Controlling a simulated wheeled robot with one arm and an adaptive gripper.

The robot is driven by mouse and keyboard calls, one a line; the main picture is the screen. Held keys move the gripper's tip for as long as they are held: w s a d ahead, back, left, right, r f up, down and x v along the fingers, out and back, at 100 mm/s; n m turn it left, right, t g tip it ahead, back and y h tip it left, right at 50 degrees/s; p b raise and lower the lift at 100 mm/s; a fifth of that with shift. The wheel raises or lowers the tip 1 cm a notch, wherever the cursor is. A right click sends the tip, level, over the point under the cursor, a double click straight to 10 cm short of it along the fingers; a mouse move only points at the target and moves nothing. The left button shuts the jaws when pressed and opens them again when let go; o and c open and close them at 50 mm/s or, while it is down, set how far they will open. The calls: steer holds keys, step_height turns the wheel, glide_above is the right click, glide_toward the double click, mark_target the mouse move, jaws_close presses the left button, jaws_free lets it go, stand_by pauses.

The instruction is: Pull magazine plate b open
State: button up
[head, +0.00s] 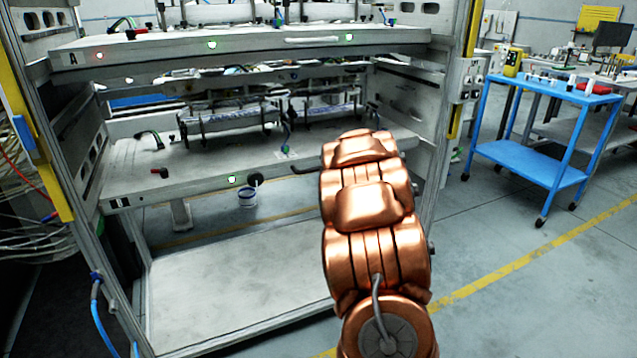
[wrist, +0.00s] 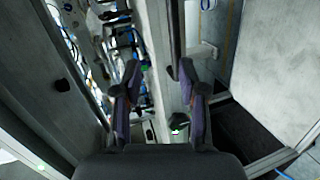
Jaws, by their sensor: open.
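Magazine plate b (head: 190,180) is the lower plate in the rack, below the plate marked A. A green light and a round black knob (head: 256,180) show on its front edge. My copper arm hides the right part of that edge and my gripper in the head view. In the wrist view my gripper (wrist: 160,98) is open, its two dark fingers spread on either side of the plate's pale front edge (wrist: 152,50). A dark bar (wrist: 176,45) beside that edge may be the handle. I cannot tell whether the fingers touch anything.
Plate A (head: 245,46), with a pale handle, is above. Rack posts (head: 448,110) stand at both sides. A grey panel (head: 240,275) lies low under the plate. A blue trolley (head: 535,150) stands to the right, with clear floor between.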

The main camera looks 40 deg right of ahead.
mark_target(319, 167)
steer(key=shift+w+d+f+n+t+y+b, duration=0.3)
steer(key=shift+w+d+f, duration=0.45)
steer(key=shift+w, duration=0.5)
steer(key=shift+w+d+f+n+t+y+b, duration=0.15)
steer(key=shift+w+d+f+n, duration=0.2)
steer(key=shift+w+d+f, duration=0.65)
steer(key=shift+w+d+f+n+t+y+b, duration=0.25)
steer(key=shift+w+f, duration=0.4)
steer(key=shift+w, duration=0.85)
jaws_close()
